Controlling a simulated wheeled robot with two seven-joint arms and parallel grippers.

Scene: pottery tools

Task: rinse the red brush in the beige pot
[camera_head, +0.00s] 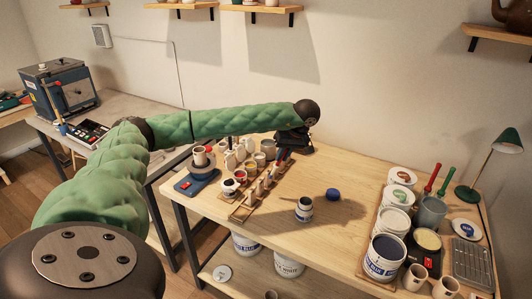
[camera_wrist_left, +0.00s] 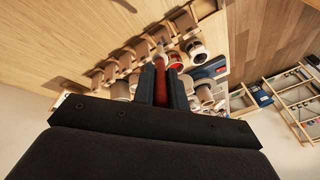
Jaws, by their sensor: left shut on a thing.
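My left gripper (camera_head: 280,158) is over the wooden table, behind the row of small pots, and points down. In the left wrist view the gripper (camera_wrist_left: 165,75) is shut on a red brush (camera_wrist_left: 174,85), whose red part shows between the dark fingers. In the head view the brush is mostly hidden by the gripper, and its tip cannot be made out. Several small pale pots stand close to the gripper, among them a beige-looking pot (camera_head: 268,146). I cannot tell for sure which is the beige pot, or whether the brush touches any pot.
Buckets (camera_head: 384,258) crowd the right; the table's back middle is clear.

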